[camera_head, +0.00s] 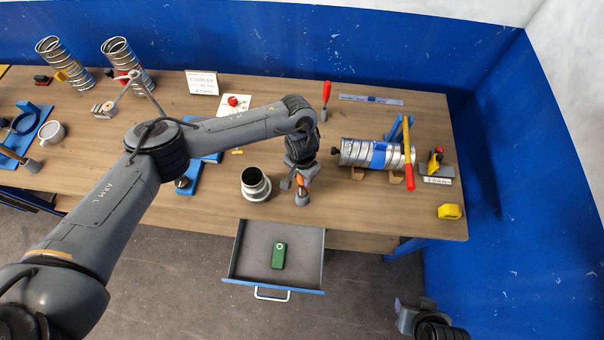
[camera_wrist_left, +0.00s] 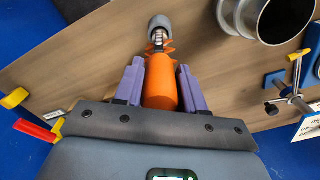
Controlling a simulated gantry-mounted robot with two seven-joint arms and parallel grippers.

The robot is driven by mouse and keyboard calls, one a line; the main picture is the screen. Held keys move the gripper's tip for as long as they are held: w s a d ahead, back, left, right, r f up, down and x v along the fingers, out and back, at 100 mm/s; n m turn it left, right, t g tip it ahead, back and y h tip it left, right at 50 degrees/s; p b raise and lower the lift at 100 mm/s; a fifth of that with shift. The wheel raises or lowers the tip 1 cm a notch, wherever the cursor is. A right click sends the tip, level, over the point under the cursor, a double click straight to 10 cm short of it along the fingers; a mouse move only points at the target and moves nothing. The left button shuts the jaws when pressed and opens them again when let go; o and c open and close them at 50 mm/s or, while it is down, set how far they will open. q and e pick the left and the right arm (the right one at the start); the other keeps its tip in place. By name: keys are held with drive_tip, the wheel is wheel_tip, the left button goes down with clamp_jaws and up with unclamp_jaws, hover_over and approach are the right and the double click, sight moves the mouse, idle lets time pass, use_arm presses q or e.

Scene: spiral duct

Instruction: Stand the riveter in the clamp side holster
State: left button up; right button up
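An orange-handled tool (camera_wrist_left: 161,88), which looks like the riveter, sits between my left gripper's (camera_wrist_left: 160,82) two purple fingers. They appear to press on both sides of its handle. Its metal nose points into or onto a grey cup (camera_wrist_left: 160,24); I cannot tell how deep. In the head view the left gripper (camera_head: 295,180) is low over the table's front, with the grey cup (camera_head: 302,198) below it. Another grey cup-like piece (camera_head: 32,166) is at the left, and which one is the clamp side holster is not clear. The right gripper's fingers do not show.
A metal collar (camera_head: 256,185) stands left of the gripper. A spiral duct (camera_head: 372,154) lies on wooden supports to the right, with a red-and-yellow tool (camera_head: 408,155) beside it. An open drawer (camera_head: 300,268) holds a green item (camera_head: 279,255). A red-handled tool (camera_head: 326,93) stands behind.

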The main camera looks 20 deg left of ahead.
use_arm(q)
drive_tip(key=o, duration=0.4)
wheel_tip(320, 180, up, 11)
drive_tip(key=shift+f+p, duration=0.1)
drive_tip(key=shift+p, duration=0.35)
